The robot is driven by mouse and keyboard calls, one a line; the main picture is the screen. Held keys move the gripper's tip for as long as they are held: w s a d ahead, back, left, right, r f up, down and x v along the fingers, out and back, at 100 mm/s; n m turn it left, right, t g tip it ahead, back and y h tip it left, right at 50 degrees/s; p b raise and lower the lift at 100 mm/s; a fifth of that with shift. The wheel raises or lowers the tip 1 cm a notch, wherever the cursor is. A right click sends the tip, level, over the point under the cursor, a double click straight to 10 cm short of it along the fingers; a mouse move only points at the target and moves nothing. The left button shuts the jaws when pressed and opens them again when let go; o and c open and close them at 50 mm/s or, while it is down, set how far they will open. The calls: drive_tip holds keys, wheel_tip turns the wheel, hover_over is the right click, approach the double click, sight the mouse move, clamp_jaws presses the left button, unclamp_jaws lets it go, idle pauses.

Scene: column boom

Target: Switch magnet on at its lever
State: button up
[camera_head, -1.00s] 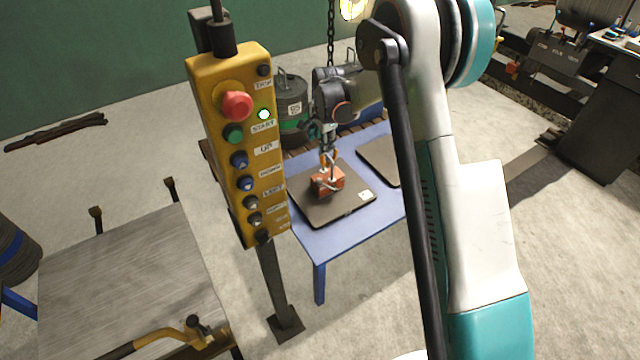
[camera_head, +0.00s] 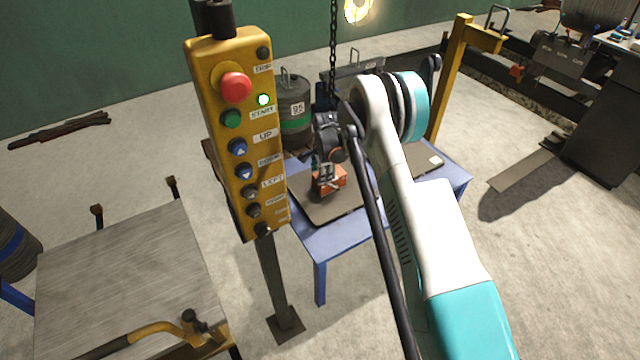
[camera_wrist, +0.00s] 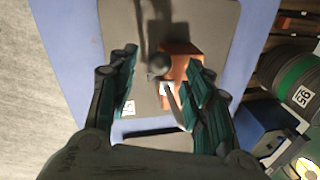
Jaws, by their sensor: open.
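The magnet is an orange-red block (camera_head: 338,184) on a dark plate (camera_head: 320,212) on the blue table; in the wrist view its orange body (camera_wrist: 182,62) is partly covered by my right finger. A grey lever with a round knob (camera_wrist: 158,66) stands out beside the block in the wrist view. My gripper (camera_wrist: 163,62) is open, its two fingers on either side of the knob, apparently not closed on it. In the head view my gripper (camera_head: 325,174) is just above the block and hides much of it, including the lever.
A yellow control box (camera_head: 236,140) stands on a post at the left, with a lit green lamp. A chain (camera_head: 333,50) hangs above the table. A second plate (camera_head: 418,160) lies on the table's right side. A drum marked 95 (camera_head: 294,105) stands behind.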

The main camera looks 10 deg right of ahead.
drive_tip(key=f, duration=0.2)
drive_tip(key=w+f+b, duration=0.1)
drive_tip(key=f, duration=0.2)
drive_tip(key=shift+f, duration=0.1)
clamp_jaws()
